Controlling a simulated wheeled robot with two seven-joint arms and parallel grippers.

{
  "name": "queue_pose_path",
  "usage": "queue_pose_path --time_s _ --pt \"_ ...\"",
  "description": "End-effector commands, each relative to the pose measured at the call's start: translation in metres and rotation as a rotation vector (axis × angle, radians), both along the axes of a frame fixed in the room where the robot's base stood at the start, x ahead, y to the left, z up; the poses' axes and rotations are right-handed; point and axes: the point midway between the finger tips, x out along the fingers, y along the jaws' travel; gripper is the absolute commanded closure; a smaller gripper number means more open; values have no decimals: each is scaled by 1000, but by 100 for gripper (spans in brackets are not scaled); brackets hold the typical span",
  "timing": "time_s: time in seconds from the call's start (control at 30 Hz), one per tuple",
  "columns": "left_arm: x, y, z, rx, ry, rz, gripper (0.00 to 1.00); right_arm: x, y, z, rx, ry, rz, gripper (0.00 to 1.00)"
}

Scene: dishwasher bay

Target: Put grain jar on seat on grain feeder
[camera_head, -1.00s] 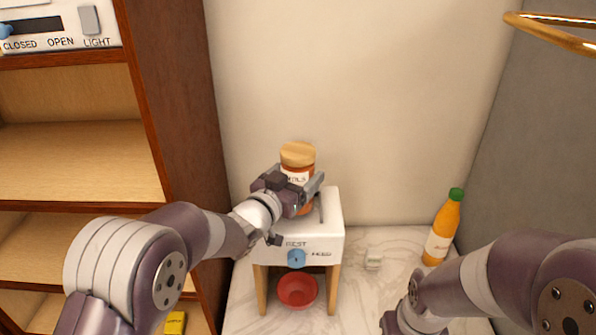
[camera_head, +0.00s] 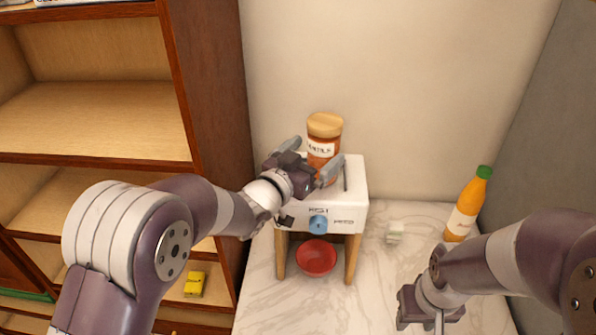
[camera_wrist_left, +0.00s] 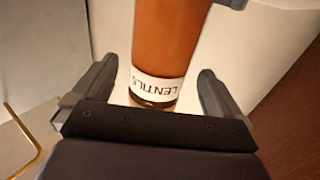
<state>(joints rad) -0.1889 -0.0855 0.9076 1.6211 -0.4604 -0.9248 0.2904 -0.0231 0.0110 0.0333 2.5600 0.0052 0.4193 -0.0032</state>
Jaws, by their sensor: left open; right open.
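The grain jar (camera_head: 324,150), orange-brown with a wooden lid and a lentils label, stands upright on top of the white grain feeder (camera_head: 347,217). Whether it sits fully in the seat is hidden. My left gripper (camera_head: 310,157) is open at the jar's front left, its fingers pointing towards it. In the left wrist view the jar (camera_wrist_left: 168,40) is seen between and beyond the open fingers (camera_wrist_left: 158,75), with gaps on both sides. The feeder's blue knob (camera_head: 318,225) is on its front. My right gripper (camera_head: 430,310) is open and empty over the counter at the lower right.
A red bowl (camera_head: 316,258) sits under the feeder. An orange bottle (camera_head: 467,205) with a green cap stands at the right. A small pale block (camera_head: 394,233) lies on the marble counter (camera_head: 385,275). A wooden shelf unit (camera_head: 207,110) rises at the left.

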Motion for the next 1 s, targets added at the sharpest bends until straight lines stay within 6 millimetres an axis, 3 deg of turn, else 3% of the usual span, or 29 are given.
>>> queue_pose_path --time_s 0.1,0.3,0.57,0.67,0.73,0.8,0.9,1.0 --pt "-26 17 -4 1 -4 2 0 0 0 -18 0 0 0 57" --pt "-59 37 -1 1 -3 2 0 0 0 -24 0 0 0 57" --pt "-67 46 -4 12 21 18 0 0 0 -25 0 0 0 57" --pt "-65 75 -38 103 197 152 0 0 0 -25 0 0 0 57" --pt "-79 109 -81 203 431 287 0 0 0 -25 0 0 0 57" --pt "-116 139 -124 293 702 388 0 0 0 -25 0 0 0 57" --pt "-183 161 -164 374 1059 447 0 0 0 -25 0 0 0 57" --pt "-236 164 -179 405 1300 443 0 0 0 -25 0 0 0 57"
